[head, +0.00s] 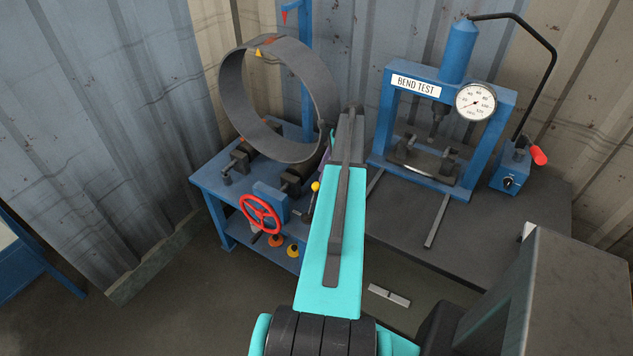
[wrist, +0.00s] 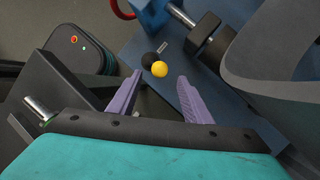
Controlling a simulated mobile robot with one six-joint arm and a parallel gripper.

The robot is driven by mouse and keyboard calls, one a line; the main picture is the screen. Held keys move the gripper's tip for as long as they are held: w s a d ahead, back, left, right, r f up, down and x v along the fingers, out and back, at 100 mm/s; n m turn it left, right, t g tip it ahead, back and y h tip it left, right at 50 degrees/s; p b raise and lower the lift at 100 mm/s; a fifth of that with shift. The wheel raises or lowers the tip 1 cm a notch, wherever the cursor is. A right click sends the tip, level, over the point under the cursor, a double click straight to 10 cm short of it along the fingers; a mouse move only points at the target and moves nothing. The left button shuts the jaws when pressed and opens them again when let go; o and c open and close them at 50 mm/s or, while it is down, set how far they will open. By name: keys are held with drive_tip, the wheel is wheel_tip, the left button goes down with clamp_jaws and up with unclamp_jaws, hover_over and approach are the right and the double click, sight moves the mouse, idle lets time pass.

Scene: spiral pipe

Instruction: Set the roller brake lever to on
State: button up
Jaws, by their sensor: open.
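The roller brake lever is a dark lever with a yellow ball knob (head: 315,187) at the right front of the blue roller stand (head: 222,181). In the wrist view the yellow knob (wrist: 159,69) lies just beyond and between my fingertips, with a black round part and a short silver rod behind it. I cannot tell which setting the lever is at. My gripper (wrist: 157,82) is open, with two purple fingers apart and nothing between them. In the head view my teal arm hides most of the gripper; only a bit of purple shows beside the large pipe ring.
A large grey pipe ring (head: 228,95) rests on the rollers close to the gripper. A red handwheel (head: 261,214) is left of the lever. A blue bend test press (head: 384,120) stands on a dark table (head: 470,240) at right. Corrugated walls close the back.

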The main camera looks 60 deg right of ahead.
sight(317, 183)
drive_tip(key=shift+p+x, duration=0.9)
drive_tip(key=shift+x, duration=2.1)
